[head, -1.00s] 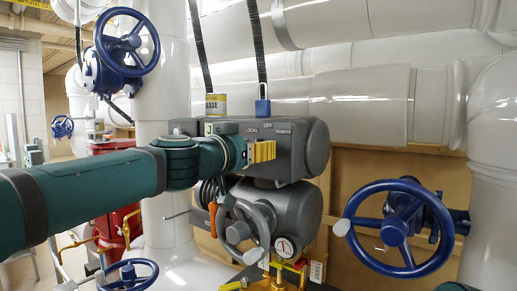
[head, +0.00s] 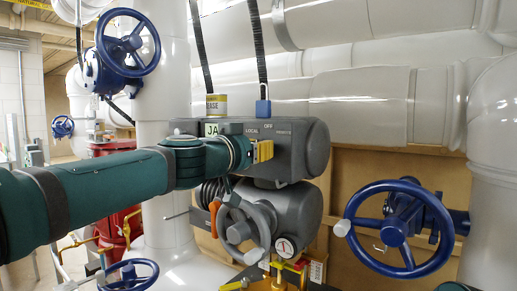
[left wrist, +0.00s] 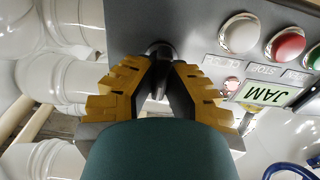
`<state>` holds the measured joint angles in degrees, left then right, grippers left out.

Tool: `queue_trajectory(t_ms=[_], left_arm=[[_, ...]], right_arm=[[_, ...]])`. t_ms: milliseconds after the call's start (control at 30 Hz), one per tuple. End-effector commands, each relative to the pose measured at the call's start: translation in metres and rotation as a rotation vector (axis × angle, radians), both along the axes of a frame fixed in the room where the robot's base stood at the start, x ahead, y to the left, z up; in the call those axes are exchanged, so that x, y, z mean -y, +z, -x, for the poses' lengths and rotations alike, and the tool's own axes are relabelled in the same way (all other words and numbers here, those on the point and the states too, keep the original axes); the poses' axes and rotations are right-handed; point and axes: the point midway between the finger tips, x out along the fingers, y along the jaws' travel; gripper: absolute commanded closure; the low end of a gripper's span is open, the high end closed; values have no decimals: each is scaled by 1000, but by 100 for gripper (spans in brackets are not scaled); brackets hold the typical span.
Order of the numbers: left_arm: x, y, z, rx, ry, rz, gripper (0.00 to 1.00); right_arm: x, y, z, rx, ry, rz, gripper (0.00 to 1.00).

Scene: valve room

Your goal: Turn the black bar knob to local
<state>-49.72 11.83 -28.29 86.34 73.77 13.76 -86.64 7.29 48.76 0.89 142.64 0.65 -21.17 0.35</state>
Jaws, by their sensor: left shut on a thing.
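The black bar knob (left wrist: 158,50) sits on the face of the grey actuator box (head: 300,150). In the left wrist view it lies between my left fingertips, partly hidden by them. My left gripper (head: 263,151) reaches the box front from the left and hides the knob in the head view. In the left wrist view its yellow-padded fingers (left wrist: 160,68) are shut on the knob. The labels LOCAL, OFF and REMOTE run along the box above the gripper in the head view; the knob's pointing direction is unclear. My right gripper is not in view.
White, red and green buttons (left wrist: 288,44) and a green JAM display (left wrist: 263,93) lie beside the knob. A grey handwheel (head: 243,226) is below; a large blue handwheel (head: 397,229) stands right.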

Motion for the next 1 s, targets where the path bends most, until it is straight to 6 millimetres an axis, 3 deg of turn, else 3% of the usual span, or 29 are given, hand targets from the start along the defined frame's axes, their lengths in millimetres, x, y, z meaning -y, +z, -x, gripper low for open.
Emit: queue_trajectory(t_ms=[367, 1000], left_arm=[[-1, 0, -1, -75, 2, 106, 100], [-3, 0, -2, -413, 1, 572, 100]], right_arm=[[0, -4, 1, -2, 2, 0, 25], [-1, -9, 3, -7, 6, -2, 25]])
